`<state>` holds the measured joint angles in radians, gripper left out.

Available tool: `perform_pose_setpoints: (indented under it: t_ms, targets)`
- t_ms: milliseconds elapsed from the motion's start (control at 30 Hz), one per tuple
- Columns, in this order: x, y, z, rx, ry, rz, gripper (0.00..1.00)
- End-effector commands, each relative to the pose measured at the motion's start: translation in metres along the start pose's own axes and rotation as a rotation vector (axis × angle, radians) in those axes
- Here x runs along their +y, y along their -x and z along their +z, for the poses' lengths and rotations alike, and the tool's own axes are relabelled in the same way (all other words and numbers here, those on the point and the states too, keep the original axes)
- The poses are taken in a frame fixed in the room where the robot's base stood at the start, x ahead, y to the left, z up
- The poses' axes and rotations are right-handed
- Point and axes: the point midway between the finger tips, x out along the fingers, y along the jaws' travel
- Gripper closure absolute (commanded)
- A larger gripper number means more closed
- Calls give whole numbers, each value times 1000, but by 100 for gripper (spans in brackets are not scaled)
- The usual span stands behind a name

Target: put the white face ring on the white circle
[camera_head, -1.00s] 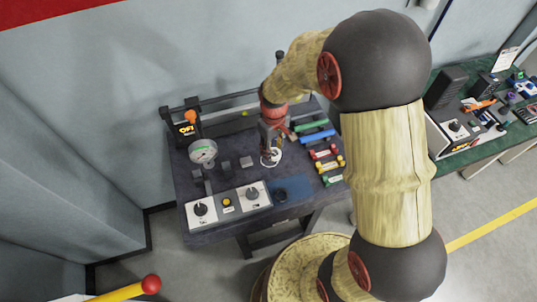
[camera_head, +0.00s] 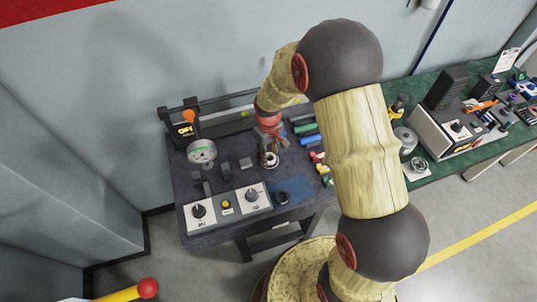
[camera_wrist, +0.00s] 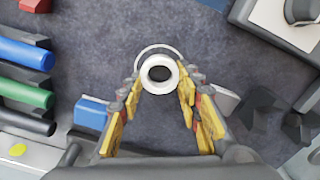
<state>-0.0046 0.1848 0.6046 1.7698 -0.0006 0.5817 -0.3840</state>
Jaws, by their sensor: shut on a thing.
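The white face ring (camera_wrist: 160,88) is between the fingertips of my gripper (camera_wrist: 160,82) in the wrist view, with the gripper shut on it. The white circle (camera_wrist: 152,48) shows as a thin white arc on the dark mat around the ring's upper side; the rest of it is hidden behind the ring and fingers. The ring is off the circle's middle in this view, toward my gripper's base. I cannot tell whether the ring touches the mat. In the head view my gripper (camera_head: 269,152) points down over the table, with white showing at its tips.
Blue and green cylinders (camera_wrist: 25,94) lie left in the wrist view. A small blue block (camera_wrist: 91,112) is left of my fingers. In the head view a round gauge (camera_head: 202,151) and a control panel with knobs (camera_head: 227,205) stand left and in front.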

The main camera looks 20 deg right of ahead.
Motion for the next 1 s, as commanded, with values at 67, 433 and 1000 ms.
perform_pose_setpoints:
  t_ms: [67, 433, 1000]
  targets:
    - [0, -3, 0, -1, 0, 0, 92]
    - [0, -2, 0, -1, 0, 0, 47]
    - [0, 42, -1, 3, 0, 1, 47]
